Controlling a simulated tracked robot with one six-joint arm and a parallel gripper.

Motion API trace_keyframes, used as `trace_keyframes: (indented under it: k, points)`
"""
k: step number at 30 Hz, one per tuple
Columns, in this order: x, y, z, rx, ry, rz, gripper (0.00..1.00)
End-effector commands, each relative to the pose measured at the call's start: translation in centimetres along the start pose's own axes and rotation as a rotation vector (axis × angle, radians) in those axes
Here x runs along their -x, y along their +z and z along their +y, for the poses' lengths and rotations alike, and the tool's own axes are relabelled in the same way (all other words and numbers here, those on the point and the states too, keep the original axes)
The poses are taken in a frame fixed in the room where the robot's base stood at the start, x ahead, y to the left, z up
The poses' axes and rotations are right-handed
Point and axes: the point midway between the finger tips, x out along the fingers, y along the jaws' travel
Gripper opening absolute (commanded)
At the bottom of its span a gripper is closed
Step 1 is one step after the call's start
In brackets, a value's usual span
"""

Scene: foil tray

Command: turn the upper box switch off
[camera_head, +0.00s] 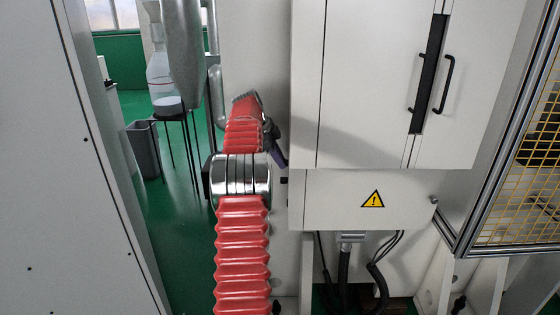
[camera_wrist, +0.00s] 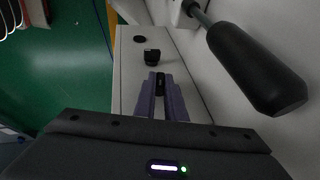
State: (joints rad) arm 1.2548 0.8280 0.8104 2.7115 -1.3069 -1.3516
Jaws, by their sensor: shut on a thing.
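My gripper (camera_wrist: 165,92) has two purple fingers, and in the wrist view they are closed around a small black switch (camera_wrist: 160,79) on the narrow light-grey face of a box (camera_wrist: 128,83). Another black switch knob (camera_wrist: 152,57) stands beyond it on the same face, apart from the fingers. In the head view my gripper (camera_head: 279,158) shows only as a bit of purple at the left side of the cabinet, and the held switch is hidden. I cannot read any switch position or marking.
A lever with a thick black handle (camera_wrist: 255,68) juts out at the right in the wrist view, close to my gripper. A flat black disc (camera_wrist: 139,39) sits farther along the box face. The cabinet (camera_head: 385,85) and a yellow mesh guard (camera_head: 530,170) fill the right in the head view.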

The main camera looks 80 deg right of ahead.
Motion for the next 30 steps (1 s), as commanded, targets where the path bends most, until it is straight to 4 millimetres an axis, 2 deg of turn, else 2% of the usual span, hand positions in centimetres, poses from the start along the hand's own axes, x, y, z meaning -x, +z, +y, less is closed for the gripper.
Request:
trace_keyframes:
  k: [1, 15, 16, 23, 30]
  points:
    - [-0.49, -0.02, 0.27, 0.003, 0.015, 0.002, 0.0]
    - [-0.49, -0.1, 0.3, 0.005, 0.022, 0.004, 0.0]
    - [-0.49, -0.1, 0.3, 0.005, 0.022, 0.004, 0.12]
    - [-0.27, -0.08, 0.15, 0.004, 0.016, 0.002, 0.28]
    - [-0.11, -0.06, 0.06, 0.004, 0.013, 0.002, 0.29]
